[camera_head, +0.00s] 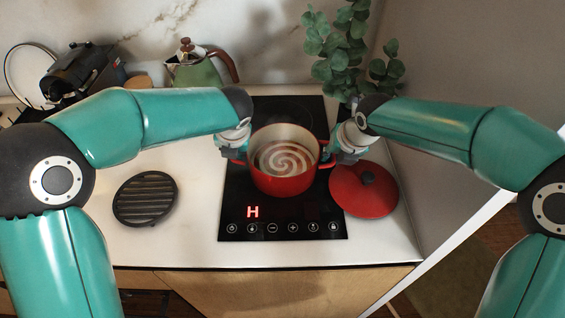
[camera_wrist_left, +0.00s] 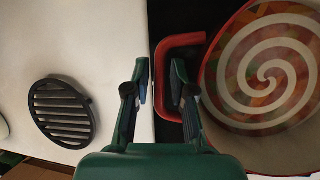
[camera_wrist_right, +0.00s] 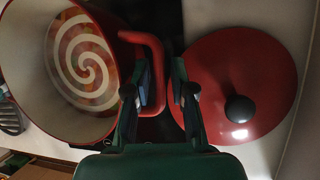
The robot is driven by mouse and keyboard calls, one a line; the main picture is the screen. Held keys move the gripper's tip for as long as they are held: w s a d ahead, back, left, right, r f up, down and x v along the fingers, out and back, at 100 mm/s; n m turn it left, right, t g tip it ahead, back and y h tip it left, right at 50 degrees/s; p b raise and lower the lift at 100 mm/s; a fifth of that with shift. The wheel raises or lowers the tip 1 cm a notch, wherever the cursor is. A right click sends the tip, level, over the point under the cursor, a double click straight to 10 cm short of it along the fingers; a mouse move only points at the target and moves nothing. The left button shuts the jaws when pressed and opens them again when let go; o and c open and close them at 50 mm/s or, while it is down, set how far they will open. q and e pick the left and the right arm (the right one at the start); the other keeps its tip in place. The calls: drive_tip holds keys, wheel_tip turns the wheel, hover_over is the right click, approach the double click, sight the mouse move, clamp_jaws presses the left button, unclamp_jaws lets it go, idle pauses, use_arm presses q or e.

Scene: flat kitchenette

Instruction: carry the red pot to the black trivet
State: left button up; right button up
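The red pot (camera_head: 285,184) stands on the black hob, with a pale swirl on its contents. The black round slatted trivet (camera_head: 145,198) lies on the white counter to the left, empty; it also shows in the left wrist view (camera_wrist_left: 62,112). My left gripper (camera_wrist_left: 160,82) is open, its fingers either side of the outer bar of the pot's left handle (camera_wrist_left: 180,41). My right gripper (camera_wrist_right: 160,82) is open, its fingers either side of the right handle's bar (camera_wrist_right: 143,38). In the head view the wrists partly hide both handles.
A red lid (camera_head: 358,200) with a black knob lies right of the pot, partly over the hob (camera_head: 235,205), whose display shows a red H. A green kettle (camera_head: 197,70), a black machine (camera_head: 80,72) and a plant (camera_head: 345,50) stand behind. Counter between hob and trivet is clear.

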use_arm(q)
clamp_jaws()
use_arm(e)
clamp_jaws()
use_arm(q)
drive_tip(key=shift+w+r, duration=0.1)
drive_tip(key=shift+r, duration=0.15)
use_arm(e)
drive_tip(key=shift+w+r, duration=0.1)
drive_tip(key=shift+r, duration=0.15)
